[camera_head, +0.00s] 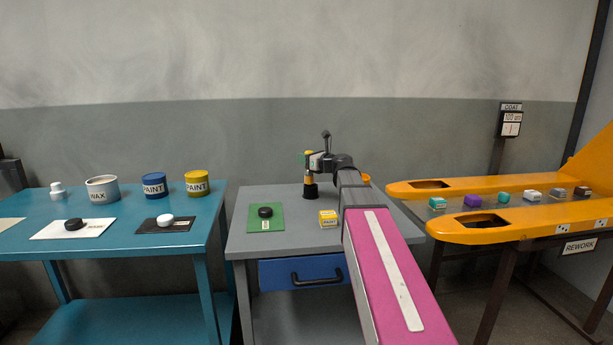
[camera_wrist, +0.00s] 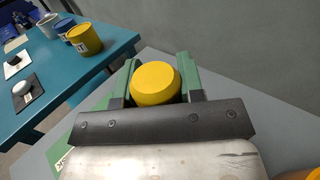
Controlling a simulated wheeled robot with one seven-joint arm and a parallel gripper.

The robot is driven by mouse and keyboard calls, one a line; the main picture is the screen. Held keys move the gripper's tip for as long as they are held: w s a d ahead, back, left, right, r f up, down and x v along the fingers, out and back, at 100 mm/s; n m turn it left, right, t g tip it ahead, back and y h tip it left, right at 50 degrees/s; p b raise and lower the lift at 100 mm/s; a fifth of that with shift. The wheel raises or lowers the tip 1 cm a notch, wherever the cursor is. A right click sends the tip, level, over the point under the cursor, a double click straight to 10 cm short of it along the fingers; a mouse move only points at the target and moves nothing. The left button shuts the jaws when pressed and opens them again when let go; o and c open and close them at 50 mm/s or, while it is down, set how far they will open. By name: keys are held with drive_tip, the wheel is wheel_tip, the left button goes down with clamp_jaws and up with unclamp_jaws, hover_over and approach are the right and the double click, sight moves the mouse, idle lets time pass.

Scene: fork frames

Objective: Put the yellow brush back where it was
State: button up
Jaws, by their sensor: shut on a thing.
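The yellow brush (camera_head: 309,180) stands upright over the grey table (camera_head: 290,240), with its dark end down. I cannot tell whether that end touches the tabletop. My gripper (camera_head: 311,161) is shut on the brush near its top. In the wrist view, the brush's round yellow top (camera_wrist: 155,82) sits between the two green fingers of my gripper (camera_wrist: 157,75). The lower part of the brush is hidden there. On the grey table, a green mat (camera_head: 257,225) with a black puck (camera_head: 265,212) lies to the left of the brush.
A yellow labelled box (camera_head: 328,219) stands on the grey table beside my arm. An orange forked rack (camera_head: 470,186) with several small blocks is at right.

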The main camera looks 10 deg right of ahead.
drive_tip(key=w+d+f, duration=0.1)
drive_tip(key=w+f, duration=0.4)
drive_tip(key=f, duration=0.2)
drive_tip(key=shift+w+d+f, duration=0.3)
drive_tip(key=shift+f, duration=0.1)
drive_tip(key=o, duration=1.1)
drive_tip(key=shift+c, duration=0.2)
drive_tip(key=v, duration=1.2)
